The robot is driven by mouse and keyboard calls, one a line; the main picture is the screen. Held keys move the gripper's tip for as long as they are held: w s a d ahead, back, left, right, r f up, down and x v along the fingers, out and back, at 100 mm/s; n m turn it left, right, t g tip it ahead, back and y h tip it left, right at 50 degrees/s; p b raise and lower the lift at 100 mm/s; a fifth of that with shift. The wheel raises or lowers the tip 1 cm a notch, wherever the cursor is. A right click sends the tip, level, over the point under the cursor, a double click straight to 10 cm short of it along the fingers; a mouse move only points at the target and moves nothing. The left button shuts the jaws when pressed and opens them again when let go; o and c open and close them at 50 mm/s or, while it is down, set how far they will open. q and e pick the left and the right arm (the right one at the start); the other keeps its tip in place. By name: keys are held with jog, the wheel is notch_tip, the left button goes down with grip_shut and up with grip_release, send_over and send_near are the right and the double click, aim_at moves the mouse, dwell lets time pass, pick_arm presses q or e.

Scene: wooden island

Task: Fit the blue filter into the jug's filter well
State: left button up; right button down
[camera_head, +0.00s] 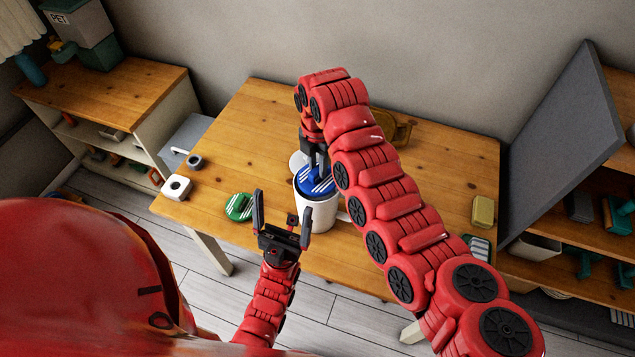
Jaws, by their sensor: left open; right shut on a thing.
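The blue filter (311,183) is a round piece with white stripes at the mouth of the white jug (319,214). The jug stands upright on the wooden island. My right gripper (316,168) reaches down from above and is shut on the blue filter. I cannot tell how deep the filter sits, and the filter well is hidden beneath it. My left gripper (282,222) is open and empty, with its fingers pointing up, just left of and in front of the jug.
A green striped disc (239,206) lies left of the jug. A white block (177,187) and a dark grey ring (195,161) are at the island's left edge. A yellow block (483,211) is at the right edge. An amber tray (398,130) stands behind my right arm.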

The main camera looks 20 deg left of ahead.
aim_at(318, 182)
notch_tip(318, 182, down, 6)
jog(key=shift+f+p, duration=0.25)
jog(key=shift+p, duration=0.95)
jog(key=shift+f, duration=0.2)
jog(key=shift+f, duration=0.1)
jog(key=c, duration=0.7)
grip_release()
jog(key=shift+o, duration=0.2)
